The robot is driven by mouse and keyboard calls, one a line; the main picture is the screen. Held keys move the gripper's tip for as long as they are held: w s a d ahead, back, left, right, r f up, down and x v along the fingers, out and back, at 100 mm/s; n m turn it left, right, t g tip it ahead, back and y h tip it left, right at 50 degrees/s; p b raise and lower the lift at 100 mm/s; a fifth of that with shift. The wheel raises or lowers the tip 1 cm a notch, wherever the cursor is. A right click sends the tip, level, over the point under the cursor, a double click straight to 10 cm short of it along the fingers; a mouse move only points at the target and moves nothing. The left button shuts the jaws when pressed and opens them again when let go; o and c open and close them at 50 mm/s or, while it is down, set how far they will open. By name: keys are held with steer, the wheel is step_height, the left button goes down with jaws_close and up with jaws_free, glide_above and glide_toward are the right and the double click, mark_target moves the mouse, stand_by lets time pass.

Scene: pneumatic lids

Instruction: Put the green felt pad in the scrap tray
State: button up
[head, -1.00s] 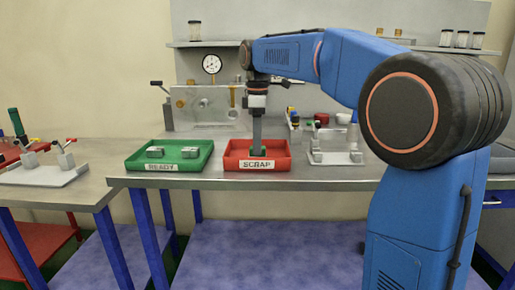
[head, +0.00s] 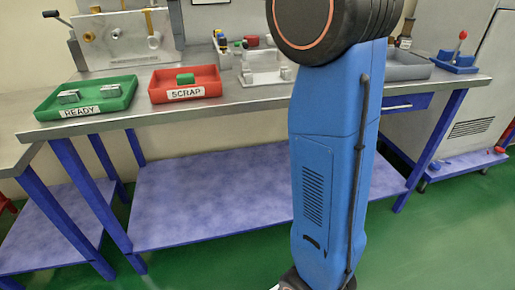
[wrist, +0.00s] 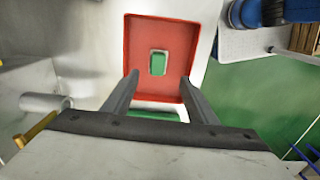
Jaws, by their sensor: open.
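The green felt pad (head: 185,78) lies in the red scrap tray (head: 160,92), which carries a SCRAP label. In the wrist view the pad (wrist: 157,63) rests on the floor of the red tray (wrist: 135,30), apart from the tray walls. My gripper (wrist: 160,88) is open and empty, and its two fingers point down toward the tray with the pad beyond them. The gripper is out of the head view.
A green READY tray (head: 120,98) with metal blocks stands left of the scrap tray. A pale fixture (head: 262,68) stands to its right. A grey tray (head: 402,68) and a blue block with a red-knobbed lever (head: 455,62) are farther right.

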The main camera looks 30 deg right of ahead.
steer(key=s+d+f+m+t, duration=0.2)
steer(key=s+f+m, duration=0.5)
steer(key=s+f, duration=0.8)
steer(key=s+d+f+m+t, duration=0.2)
steer(key=s+d+f+m, duration=0.2)
steer(key=s+f, duration=1.1)
steer(key=s+m, duration=0.3)
steer(key=shift+s+d+t, duration=0.25)
steer(key=shift+s+t, duration=0.1)
steer(key=shift+t, duration=0.05)
